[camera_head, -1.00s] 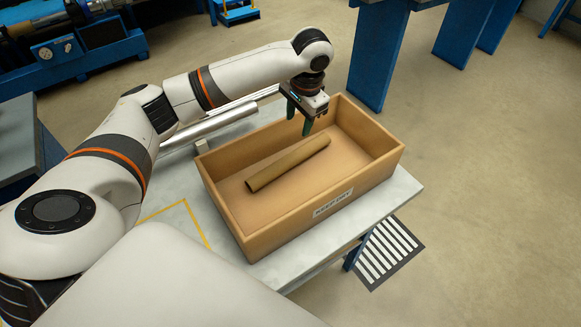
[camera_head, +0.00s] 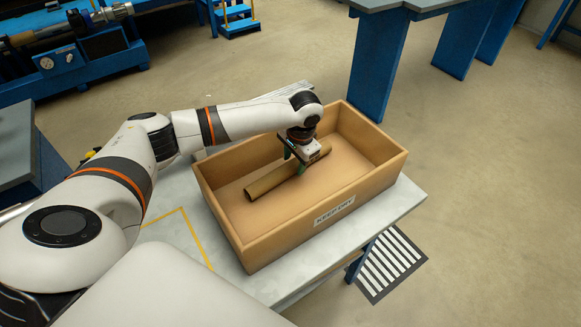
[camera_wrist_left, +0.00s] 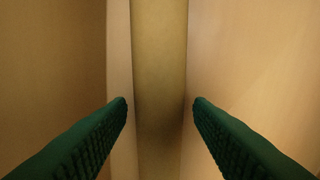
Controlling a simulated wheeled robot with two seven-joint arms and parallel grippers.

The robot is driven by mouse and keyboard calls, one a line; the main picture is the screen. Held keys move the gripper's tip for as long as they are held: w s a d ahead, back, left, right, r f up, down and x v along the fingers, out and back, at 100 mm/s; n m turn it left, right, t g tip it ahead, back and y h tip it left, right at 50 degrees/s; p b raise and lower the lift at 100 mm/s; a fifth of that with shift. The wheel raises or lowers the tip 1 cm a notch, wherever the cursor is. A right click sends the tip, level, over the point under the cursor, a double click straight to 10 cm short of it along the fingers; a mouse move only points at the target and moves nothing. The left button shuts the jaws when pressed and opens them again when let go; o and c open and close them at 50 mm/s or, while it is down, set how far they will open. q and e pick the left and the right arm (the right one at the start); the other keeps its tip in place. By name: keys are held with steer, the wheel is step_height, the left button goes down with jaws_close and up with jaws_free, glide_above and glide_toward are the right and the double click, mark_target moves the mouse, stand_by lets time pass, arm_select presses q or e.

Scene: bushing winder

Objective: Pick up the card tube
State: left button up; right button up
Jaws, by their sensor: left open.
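The brown card tube (camera_head: 270,182) lies on the floor of an open wooden box (camera_head: 372,206), slanting from near left to far right. My left gripper (camera_head: 296,166) is low inside the box at the tube's far half, pointing down. In the left wrist view the tube (camera_wrist_left: 159,70) runs up the middle of the picture. The open green fingers (camera_wrist_left: 160,104) show on either side of it, with a gap between each finger and the tube. The gripper and wrist hide part of the tube in the head view. My right gripper is not in view.
The box has raised walls all round and a white label (camera_head: 334,210) on its near side. It stands on a grey table (camera_head: 160,232) with a yellow marked line. A blue-legged bench (camera_head: 378,60) stands behind.

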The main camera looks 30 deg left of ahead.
arm_select(q)
steer(key=shift+a+f, duration=0.15)
steer(key=shift+f, duration=0.65)
steer(key=shift+c, duration=0.6)
steer(key=c, duration=0.7)
steer(key=shift+o, duration=0.2)
steer(key=shift+r, duration=0.15)
